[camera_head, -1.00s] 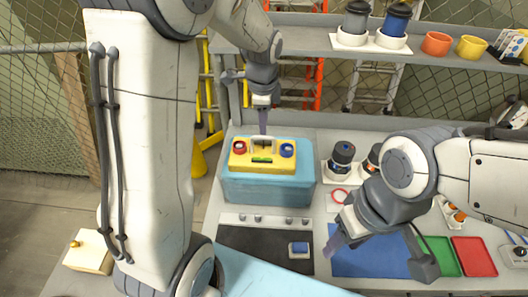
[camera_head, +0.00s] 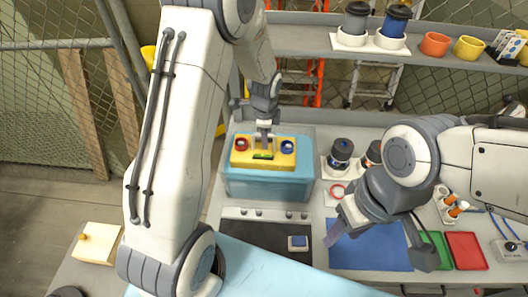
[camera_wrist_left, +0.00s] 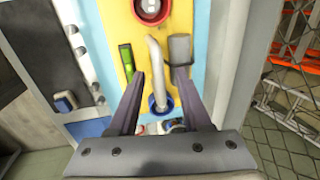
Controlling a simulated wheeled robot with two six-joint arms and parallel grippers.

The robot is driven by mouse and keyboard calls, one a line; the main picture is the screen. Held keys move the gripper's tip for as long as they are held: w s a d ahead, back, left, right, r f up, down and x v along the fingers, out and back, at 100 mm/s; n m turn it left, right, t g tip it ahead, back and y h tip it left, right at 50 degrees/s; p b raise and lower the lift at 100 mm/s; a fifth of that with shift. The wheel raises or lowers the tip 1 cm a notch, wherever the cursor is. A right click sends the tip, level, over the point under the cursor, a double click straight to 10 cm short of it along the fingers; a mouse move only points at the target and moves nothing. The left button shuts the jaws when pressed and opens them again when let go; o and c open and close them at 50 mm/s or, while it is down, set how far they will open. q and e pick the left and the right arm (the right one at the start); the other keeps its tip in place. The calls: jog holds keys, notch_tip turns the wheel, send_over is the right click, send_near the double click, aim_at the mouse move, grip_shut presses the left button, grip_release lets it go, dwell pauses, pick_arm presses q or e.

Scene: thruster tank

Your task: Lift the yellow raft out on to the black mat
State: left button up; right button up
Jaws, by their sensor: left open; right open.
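The yellow raft (camera_head: 240,160) sits in the top of the light-blue tank (camera_head: 268,186). It carries a red ring, a blue ring and a green level. Its white handle (camera_wrist_left: 155,60) shows in the left wrist view. My left gripper (camera_head: 264,146) is over the middle of the raft, pointing down. In the left wrist view its open fingers (camera_wrist_left: 160,76) lie either side of the handle; I cannot tell whether they touch it. The black mat (camera_head: 250,235) lies in front of the tank.
A small blue-topped block (camera_head: 298,242) lies on the black mat's right part. A blue mat (camera_head: 375,250), green tray (camera_head: 438,250) and red tray (camera_head: 467,250) are to the right. Dark canisters (camera_head: 342,150) stand beside the tank. A shelf (camera_head: 300,38) runs behind.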

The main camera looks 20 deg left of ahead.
pick_arm(q)
grip_shut()
dwell(1.3)
